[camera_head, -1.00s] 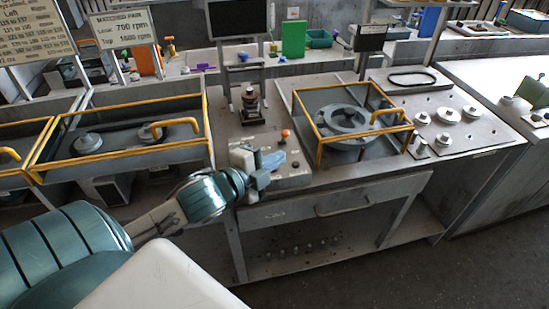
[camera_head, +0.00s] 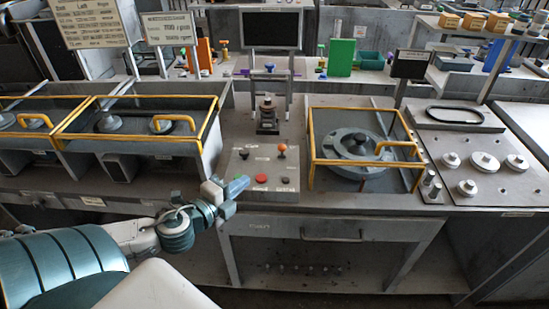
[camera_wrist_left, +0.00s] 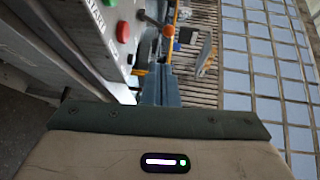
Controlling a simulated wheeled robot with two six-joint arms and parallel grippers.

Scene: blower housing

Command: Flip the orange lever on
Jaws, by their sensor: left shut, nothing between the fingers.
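The orange lever, an orange ball on a short stem (camera_head: 282,148), stands upright on the grey control panel (camera_head: 240,167) at the middle of the bench. Its orange ball (camera_wrist_left: 168,31) also shows near the top of the left wrist view. My left gripper (camera_head: 240,186) is at the panel's front left edge, left of and nearer than the lever, apart from it. Its fingers (camera_wrist_left: 160,85) are shut and empty. My right gripper is not in view.
A red button (camera_head: 261,178) sits on the panel left of the lever. A yellow-framed housing (camera_head: 312,135) with a round part stands right of the panel, and other yellow-framed bays (camera_head: 140,139) stand left. A monitor (camera_head: 271,29) rises behind.

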